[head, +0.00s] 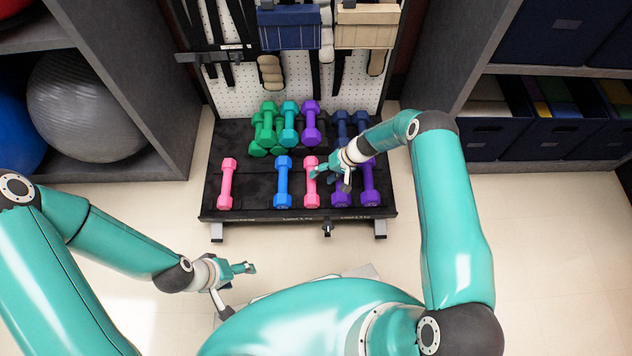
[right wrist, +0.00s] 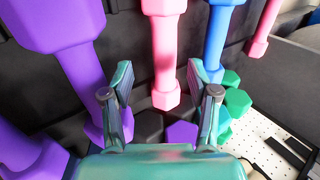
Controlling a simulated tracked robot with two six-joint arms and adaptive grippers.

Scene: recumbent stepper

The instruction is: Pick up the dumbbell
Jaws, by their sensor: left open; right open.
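Several dumbbells lie on a dark rack. In the head view the front row has a pink dumbbell (head: 227,184) at the left, a blue dumbbell (head: 283,182), a second pink dumbbell (head: 311,190), and two purple dumbbells (head: 370,185) at the right. My right gripper (head: 331,172) is open over the second pink and nearer purple dumbbells. In the right wrist view its open fingers (right wrist: 163,95) are to either side of the pink dumbbell's shaft (right wrist: 165,60) in the picture; contact is not visible. My left gripper (head: 236,284) is open and empty, low in front of the rack.
Green, teal, purple and navy dumbbells (head: 310,122) fill the back row. A white pegboard (head: 240,92) with hanging gear stands behind. A shelf with a grey ball (head: 85,105) is at left, and shelves with dark bins (head: 495,135) at right. Floor at right (head: 560,240) is clear.

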